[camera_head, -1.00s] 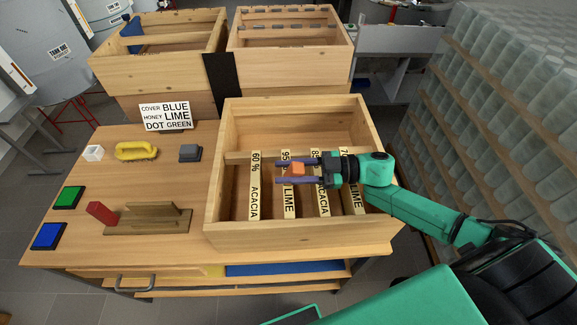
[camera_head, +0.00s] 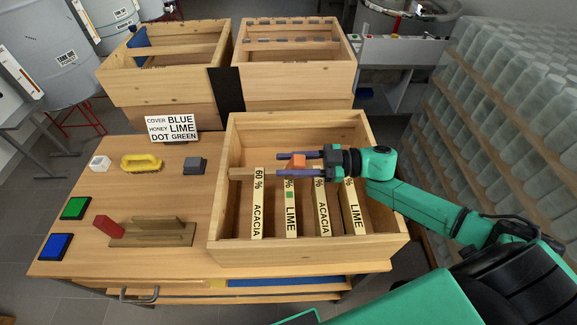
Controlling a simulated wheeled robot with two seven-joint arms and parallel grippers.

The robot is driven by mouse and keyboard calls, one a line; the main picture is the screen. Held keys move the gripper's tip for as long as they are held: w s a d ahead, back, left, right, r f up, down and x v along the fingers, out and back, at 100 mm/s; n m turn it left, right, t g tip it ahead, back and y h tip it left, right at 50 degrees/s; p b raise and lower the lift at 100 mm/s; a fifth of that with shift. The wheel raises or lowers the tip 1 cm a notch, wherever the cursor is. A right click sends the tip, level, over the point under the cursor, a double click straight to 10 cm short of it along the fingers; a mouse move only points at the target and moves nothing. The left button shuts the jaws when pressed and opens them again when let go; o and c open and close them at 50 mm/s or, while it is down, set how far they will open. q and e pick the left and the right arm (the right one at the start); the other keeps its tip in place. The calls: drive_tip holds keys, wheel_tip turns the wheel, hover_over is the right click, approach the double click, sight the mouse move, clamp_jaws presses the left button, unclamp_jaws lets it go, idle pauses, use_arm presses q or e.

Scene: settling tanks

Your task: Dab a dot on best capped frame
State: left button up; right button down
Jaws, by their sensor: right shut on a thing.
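My right gripper (camera_head: 302,162) is shut on a small orange block (camera_head: 298,161), over the back part of the open wooden box (camera_head: 228,255). The box holds several frames with labelled top bars: a 60 % ACACIA frame (camera_head: 257,215), a LIME frame (camera_head: 291,220), another ACACIA frame (camera_head: 322,215) and a LIME frame (camera_head: 355,215) at the right. A small green dot (camera_head: 289,194) shows on the left LIME bar, just in front of the gripper. The gripper hides some percentages. A sign (camera_head: 170,128) reads COVER BLUE, HONEY LIME, DOT GREEN. My left gripper is out of view.
Left on the table (camera_head: 190,190) are a green pad (camera_head: 75,208), a blue pad (camera_head: 55,247), a red block (camera_head: 109,227) on a wooden stand (camera_head: 150,235), a yellow-handled tool (camera_head: 141,163), and white (camera_head: 99,163) and grey (camera_head: 195,164) blocks. Two wooden boxes (camera_head: 165,85) (camera_head: 292,85) stand behind.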

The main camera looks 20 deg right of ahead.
drive_tip(key=shift+w+r+p, duration=0.15)
drive_tip(key=shift+r+p, duration=0.4)
drive_tip(key=shift+r, duration=0.4)
drive_tip(key=shift+r+p, duration=0.35)
drive_tip(key=shift+r, duration=0.15)
drive_tip(key=shift+f, duration=0.1)
